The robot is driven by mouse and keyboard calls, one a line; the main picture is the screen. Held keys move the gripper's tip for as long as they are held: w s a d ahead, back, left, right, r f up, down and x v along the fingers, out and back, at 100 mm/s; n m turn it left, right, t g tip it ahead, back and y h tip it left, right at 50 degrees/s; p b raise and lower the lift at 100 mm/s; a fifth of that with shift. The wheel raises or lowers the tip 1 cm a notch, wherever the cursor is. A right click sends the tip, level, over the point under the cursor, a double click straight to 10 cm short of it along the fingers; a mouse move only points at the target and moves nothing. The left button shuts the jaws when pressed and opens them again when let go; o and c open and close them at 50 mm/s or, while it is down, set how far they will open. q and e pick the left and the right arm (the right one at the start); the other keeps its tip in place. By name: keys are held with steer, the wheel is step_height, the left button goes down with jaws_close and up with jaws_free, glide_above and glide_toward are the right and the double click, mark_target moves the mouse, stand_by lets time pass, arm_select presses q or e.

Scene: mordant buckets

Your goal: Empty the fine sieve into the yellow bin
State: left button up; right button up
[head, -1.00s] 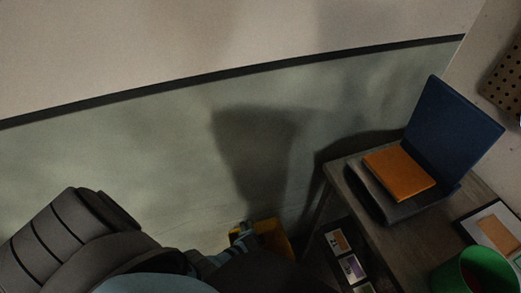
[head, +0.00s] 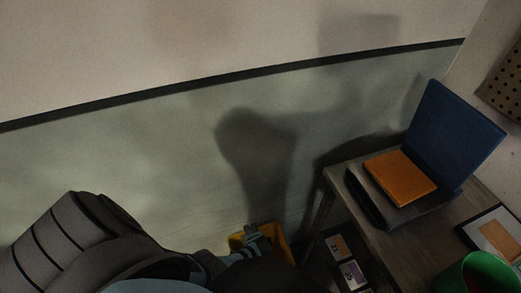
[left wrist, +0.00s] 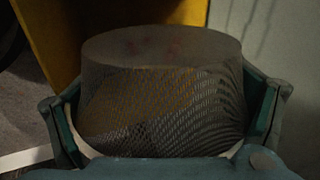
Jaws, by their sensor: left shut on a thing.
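My left gripper (left wrist: 165,115) is shut on the fine sieve (left wrist: 160,100), with one finger on each side of it. The sieve is a dark grey round drum with meshed sides. Its flat face toward the top of the left wrist view has faint reddish marks; I cannot tell whether anything is inside. The yellow bin (head: 280,243) stands on the floor by the wall, and its wall fills the top of the left wrist view (left wrist: 110,20). In the head view the left gripper (head: 254,238) is over the bin, partly hiding it; I cannot make out the sieve there. My right gripper is out of view.
A grey table (head: 400,238) stands to the right, holding a blue panel (head: 455,135), an orange book (head: 400,177), a framed picture (head: 495,235) and a green container (head: 475,275). Small picture cards (head: 352,274) sit low beside it. The pale wall (head: 130,170) is close behind the bin.

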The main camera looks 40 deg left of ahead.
arm_select(q)
steer(key=shift+w+d+g+y+b, duration=0.15)
steer(key=shift+w+g+y+b, duration=0.15)
steer(key=shift+g, duration=0.2)
stand_by(0.4)
